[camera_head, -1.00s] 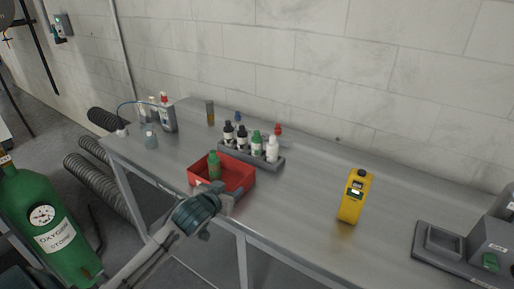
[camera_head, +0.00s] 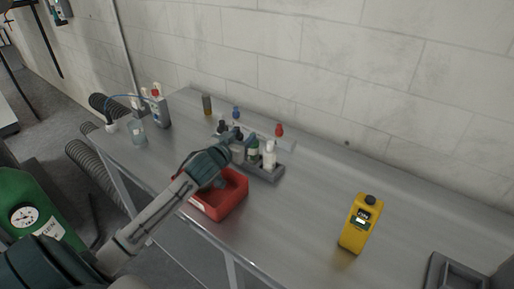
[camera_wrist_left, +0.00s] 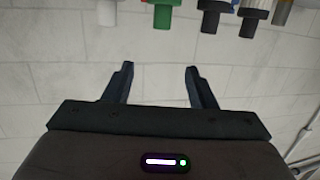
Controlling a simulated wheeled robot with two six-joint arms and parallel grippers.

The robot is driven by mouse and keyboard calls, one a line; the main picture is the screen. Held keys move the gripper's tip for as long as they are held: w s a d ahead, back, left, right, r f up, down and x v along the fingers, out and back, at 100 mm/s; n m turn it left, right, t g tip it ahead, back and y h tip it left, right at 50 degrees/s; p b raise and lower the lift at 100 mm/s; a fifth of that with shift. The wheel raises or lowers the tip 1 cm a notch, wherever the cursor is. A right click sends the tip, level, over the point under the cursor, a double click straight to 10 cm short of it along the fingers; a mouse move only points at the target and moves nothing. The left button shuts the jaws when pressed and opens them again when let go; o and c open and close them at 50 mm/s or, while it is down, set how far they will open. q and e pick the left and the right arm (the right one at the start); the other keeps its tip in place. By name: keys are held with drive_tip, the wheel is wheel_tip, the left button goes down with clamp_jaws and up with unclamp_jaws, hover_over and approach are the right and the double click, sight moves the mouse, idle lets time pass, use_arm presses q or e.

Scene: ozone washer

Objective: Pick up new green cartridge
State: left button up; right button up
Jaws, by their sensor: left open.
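The green cartridge (camera_head: 253,151), a small bottle, stands in the grey rack (camera_head: 272,173) between a dark bottle and a white bottle (camera_head: 269,156). In the left wrist view its green part (camera_wrist_left: 162,14) shows at the top edge, roughly in line with the gap between my fingers. My left gripper (camera_head: 236,138) is at the rack, close to the bottles; it also shows in the left wrist view (camera_wrist_left: 160,68) with its fingers apart and nothing between them. The arm hides part of the rack. My right gripper is not in view.
The red bin (camera_head: 233,205) stands just in front of the rack, partly under my left arm; the green bottle in it is hidden. Red-capped (camera_head: 279,130) and blue-capped (camera_head: 236,113) items stand behind the rack. A yellow device (camera_head: 357,224) stands to the right, with clear table between.

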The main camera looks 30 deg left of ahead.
use_arm(q)
drive_tip(key=p, duration=0.1)
approach(253, 149)
drive_tip(key=w+a+r, duration=0.1)
drive_tip(key=w+r, duration=0.1)
drive_tip(key=x, duration=0.2)
drive_tip(key=p+x, duration=0.1)
drive_tip(key=x, duration=0.2)
drive_tip(key=p+x, duration=0.1)
drive_tip(key=x, duration=0.2)
drive_tip(key=shift+a+f, duration=0.1)
drive_tip(key=shift+f, duration=0.3)
drive_tip(key=shift+w+f+p, duration=0.1)
drive_tip(key=shift+w+p, duration=0.1)
drive_tip(key=shift+p, duration=0.1)
drive_tip(key=shift+s, duration=0.1)
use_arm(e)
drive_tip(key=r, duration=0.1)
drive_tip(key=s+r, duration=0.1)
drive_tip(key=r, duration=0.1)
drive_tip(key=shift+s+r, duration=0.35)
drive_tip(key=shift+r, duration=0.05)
use_arm(q)
drive_tip(key=c, duration=0.7)
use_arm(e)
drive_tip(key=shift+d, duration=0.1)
